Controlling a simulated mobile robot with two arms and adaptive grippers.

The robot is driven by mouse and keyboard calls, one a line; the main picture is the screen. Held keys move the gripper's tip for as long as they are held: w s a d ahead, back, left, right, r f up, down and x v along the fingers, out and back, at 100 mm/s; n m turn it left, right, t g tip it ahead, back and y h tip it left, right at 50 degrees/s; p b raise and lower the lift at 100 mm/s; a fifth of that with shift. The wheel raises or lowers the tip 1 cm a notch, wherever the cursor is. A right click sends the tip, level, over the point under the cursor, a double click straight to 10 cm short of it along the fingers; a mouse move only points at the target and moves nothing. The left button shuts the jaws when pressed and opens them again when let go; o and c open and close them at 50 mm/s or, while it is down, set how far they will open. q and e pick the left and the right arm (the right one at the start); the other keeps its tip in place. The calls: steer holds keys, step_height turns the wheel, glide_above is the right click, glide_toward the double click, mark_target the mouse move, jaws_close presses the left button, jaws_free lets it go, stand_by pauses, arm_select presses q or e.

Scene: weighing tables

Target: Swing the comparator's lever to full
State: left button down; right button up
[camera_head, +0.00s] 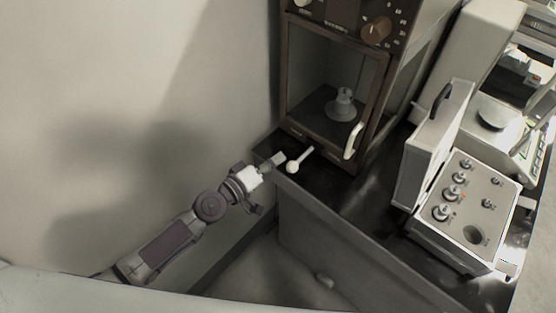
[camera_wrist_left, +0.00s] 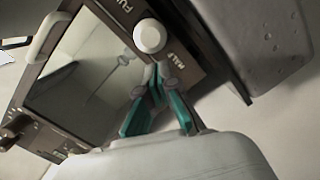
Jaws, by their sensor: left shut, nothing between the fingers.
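The comparator (camera_head: 333,60) is a brown cabinet with a glass front and a pale door handle (camera_head: 352,140). Its lever (camera_head: 304,154) is a thin rod with a white ball knob (camera_head: 292,166), sticking out at the bottom front. In the left wrist view the knob (camera_wrist_left: 150,36) shows between the partly hidden "FU..." label (camera_wrist_left: 130,6) and the "HALF" label (camera_wrist_left: 175,56). My left gripper (camera_head: 280,158) is shut and empty, just left of the knob. In the left wrist view its fingertips (camera_wrist_left: 160,70) are close below the knob, by "HALF"; I cannot tell if they touch it.
A grey weight (camera_head: 342,104) stands inside the comparator, behind the glass. The wall is close on the left.

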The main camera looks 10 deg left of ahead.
mark_target(291, 172)
arm_select(q)
steer(key=shift+s+d+f, duration=0.2)
steer(key=shift+d+f, duration=0.05)
steer(key=shift+d, duration=0.1)
steer(key=s+d+n+t+y+p, duration=0.1)
steer(key=p, duration=0.1)
steer(key=s+d+n+t+y+p, duration=0.1)
steer(key=y+p, duration=0.1)
steer(key=p, duration=0.1)
steer(key=d+n+y+p, duration=0.1)
steer(key=p, duration=0.1)
steer(key=shift+s+d+r+n+t+y, duration=0.15)
steer(key=shift+s+r+n+t+y, duration=0.2)
steer(key=shift+s+n+t+y, duration=0.05)
steer(key=y, duration=0.1)
steer(key=d+n+y+p, duration=0.1)
steer(key=d+n+t+y, duration=0.1)
steer(key=shift+s+f+p, duration=0.3)
steer(key=shift+s, duration=0.1)
steer(key=shift+s+d, duration=0.15)
steer(key=shift+d, duration=0.4)
